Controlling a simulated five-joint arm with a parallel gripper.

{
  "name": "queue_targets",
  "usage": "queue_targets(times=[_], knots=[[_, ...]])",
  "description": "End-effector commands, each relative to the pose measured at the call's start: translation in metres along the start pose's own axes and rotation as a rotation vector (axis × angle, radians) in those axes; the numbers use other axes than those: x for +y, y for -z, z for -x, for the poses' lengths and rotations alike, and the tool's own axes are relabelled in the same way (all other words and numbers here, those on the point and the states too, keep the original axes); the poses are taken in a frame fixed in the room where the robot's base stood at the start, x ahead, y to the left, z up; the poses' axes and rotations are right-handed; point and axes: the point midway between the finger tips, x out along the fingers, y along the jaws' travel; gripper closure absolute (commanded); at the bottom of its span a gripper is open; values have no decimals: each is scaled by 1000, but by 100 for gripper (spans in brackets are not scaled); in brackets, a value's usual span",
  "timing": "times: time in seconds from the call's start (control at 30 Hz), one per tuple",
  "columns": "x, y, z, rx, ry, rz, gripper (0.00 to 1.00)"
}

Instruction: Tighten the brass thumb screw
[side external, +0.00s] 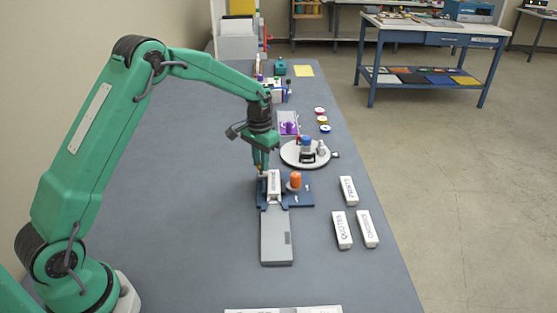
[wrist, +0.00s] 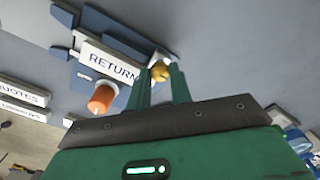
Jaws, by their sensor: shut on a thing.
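The brass thumb screw (wrist: 160,72) shows in the wrist view as a small rounded yellow knob between my two green fingertips. My gripper (wrist: 161,75) is shut on it, at the side of a blue fixture (wrist: 120,38). In the side view my gripper (side external: 262,172) reaches down to the left side of the fixture (side external: 306,194), and my fingers largely hide the screw. A white block reading RETURN (wrist: 107,62) sits in the fixture. An orange knob (wrist: 102,97) stands beside it; it also shows in the side view (side external: 295,180). The screw's shaft is hidden.
A grey plate (side external: 276,240) extends toward the front from the fixture. Several white lettered blocks (side external: 342,230) lie to the right. A round turntable (side external: 293,154) with small items stands behind. The bench left of the fixture is clear.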

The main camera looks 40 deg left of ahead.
Motion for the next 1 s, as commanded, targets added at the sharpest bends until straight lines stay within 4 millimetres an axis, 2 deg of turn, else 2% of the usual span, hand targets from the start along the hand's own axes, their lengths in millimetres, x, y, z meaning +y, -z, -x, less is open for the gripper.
queue_targets(times=[0.13, 0.17, 0.27, 0.67, 0.87, 1.0], knots=[[0, 0, 0, -1, 0, 1, 100], [0, 0, 0, -1, 0, 1, 75], [0, 0, 0, -1, 0, 1, 56], [0, 0, 3, 0, 0, 2, 56], [0, 0, 19, 2, 0, 2, 56], [0, 0, 37, 3, 0, 2, 56]])
